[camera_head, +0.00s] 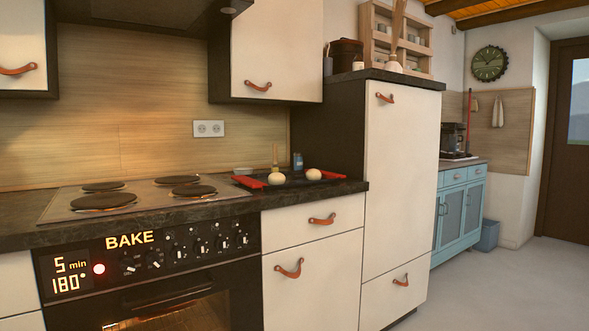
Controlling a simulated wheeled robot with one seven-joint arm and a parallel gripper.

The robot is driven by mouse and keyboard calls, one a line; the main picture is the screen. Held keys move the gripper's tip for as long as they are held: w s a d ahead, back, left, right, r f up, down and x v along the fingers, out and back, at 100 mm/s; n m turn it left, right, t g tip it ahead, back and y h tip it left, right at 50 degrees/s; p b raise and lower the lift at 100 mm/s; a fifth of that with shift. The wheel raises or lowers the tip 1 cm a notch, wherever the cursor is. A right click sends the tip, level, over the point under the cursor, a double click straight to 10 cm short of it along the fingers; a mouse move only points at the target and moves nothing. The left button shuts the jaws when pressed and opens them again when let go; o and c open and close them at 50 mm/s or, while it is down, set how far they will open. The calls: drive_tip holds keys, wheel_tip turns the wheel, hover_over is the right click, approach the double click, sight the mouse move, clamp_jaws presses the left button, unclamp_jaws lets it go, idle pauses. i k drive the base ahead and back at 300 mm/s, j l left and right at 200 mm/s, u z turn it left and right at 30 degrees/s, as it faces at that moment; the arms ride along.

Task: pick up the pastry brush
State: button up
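A slim upright thing with a yellowish shaft (275,156) stands at the back of the counter, behind the dark baking tray. It looks like the pastry brush, but it is too small to be sure. Its lower end is partly hidden behind a pale dough ball (277,178). The dark tray (295,181) has red grips at its left and right ends and holds a second dough ball (313,174). My gripper is not in view.
A small blue-grey container (298,161) and a pale bowl (242,171) stand near the tray. The hob (145,195) is to the left, above a lit oven (165,300). A tall cabinet (400,180) bounds the counter on the right. Open floor (490,285) lies at right.

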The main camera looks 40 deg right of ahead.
sight(275, 166)
drive_tip(key=z, duration=1.05)
drive_tip(key=i+l, duration=0.1)
drive_tip(key=l, duration=0.15)
